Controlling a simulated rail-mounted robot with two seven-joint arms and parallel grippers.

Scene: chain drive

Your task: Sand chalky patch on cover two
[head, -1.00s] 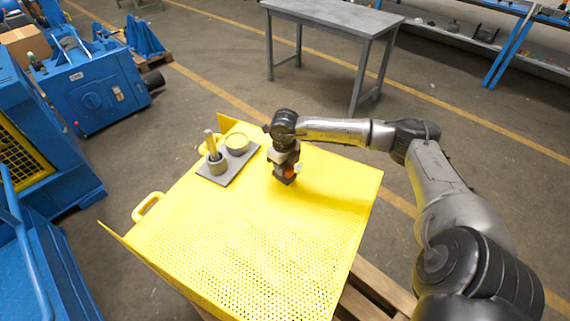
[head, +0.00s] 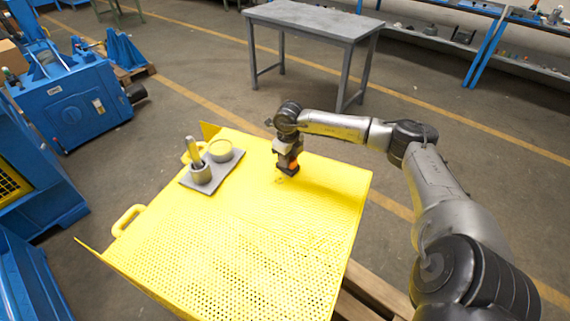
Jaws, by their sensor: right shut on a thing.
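The yellow perforated cover (head: 215,245) lies flat, with a handle on its left edge and a raised flange at the back. My right gripper (head: 288,168) points down over its back right part, shut on a small dark piece with an orange side. The piece is close to the surface; I cannot tell whether it touches. A small yellowish mark (head: 280,179) shows just below it. No chalky patch can be made out. My left gripper is not in view.
A grey tray (head: 228,174) on the cover's back left holds a grey cup (head: 201,174) with an upright stick and a round yellow-topped tin (head: 220,151). A grey table (head: 313,22) stands behind. Blue machinery (head: 70,106) is at the left.

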